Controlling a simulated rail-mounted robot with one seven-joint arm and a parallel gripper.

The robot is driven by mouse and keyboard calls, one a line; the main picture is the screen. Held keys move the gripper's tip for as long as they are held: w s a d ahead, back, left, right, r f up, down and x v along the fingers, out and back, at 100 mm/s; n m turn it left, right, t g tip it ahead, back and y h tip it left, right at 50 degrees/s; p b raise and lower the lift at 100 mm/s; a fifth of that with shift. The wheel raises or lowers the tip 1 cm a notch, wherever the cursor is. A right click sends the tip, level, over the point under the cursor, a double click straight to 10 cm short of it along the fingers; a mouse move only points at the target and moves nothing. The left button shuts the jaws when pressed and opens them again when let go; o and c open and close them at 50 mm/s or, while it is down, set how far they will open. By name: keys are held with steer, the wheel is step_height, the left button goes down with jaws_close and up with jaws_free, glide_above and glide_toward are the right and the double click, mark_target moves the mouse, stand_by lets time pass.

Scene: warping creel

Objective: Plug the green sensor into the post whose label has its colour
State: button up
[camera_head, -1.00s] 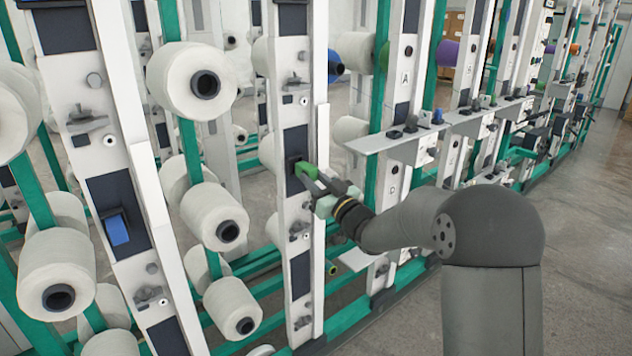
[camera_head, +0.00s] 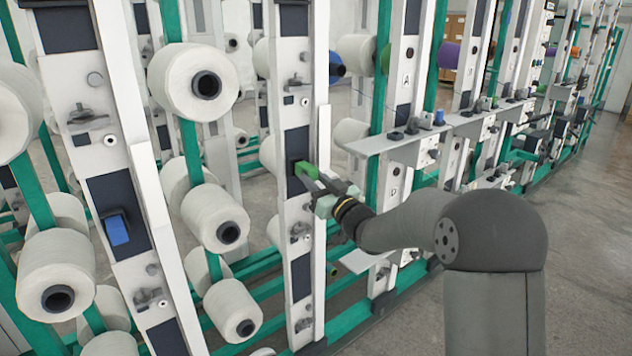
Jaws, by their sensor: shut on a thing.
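My gripper (camera_head: 322,184) is at the white post (camera_head: 289,138) in the middle of the picture. It is shut on the green sensor (camera_head: 306,171), which shows as a small bright green piece between the fingers. The sensor's far end meets or lies just in front of a dark panel on the post; I cannot tell whether it is seated. No coloured label can be made out on this post. A blue piece (camera_head: 117,229) sits in a dark panel on the nearer left post (camera_head: 82,138).
White yarn cones (camera_head: 215,217) on green uprights stand left of my gripper. A white shelf (camera_head: 385,147) with small dark, green and blue pieces juts out to the right, behind my gripper. Further posts recede to the right. Open grey floor (camera_head: 590,240) lies at the right.

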steer(key=shift+w+a, duration=0.25)
steer(key=shift+w, duration=0.05)
steer(key=shift+w+a+b, duration=0.35)
steer(key=shift+w+a, duration=0.1)
steer(key=shift+w, duration=0.05)
stand_by(0.7)
steer(key=o, duration=1.2)
steer(key=b+v, duration=0.3)
steer(key=v, duration=0.4)
steer(key=shift+f+b, duration=0.1)
steer(key=shift+b, duration=0.2)
steer(key=v, duration=1.7)
steer(key=shift+d+f+p, duration=0.15)
steer(key=shift+d+p, duration=0.05)
steer(key=shift+p, duration=0.15)
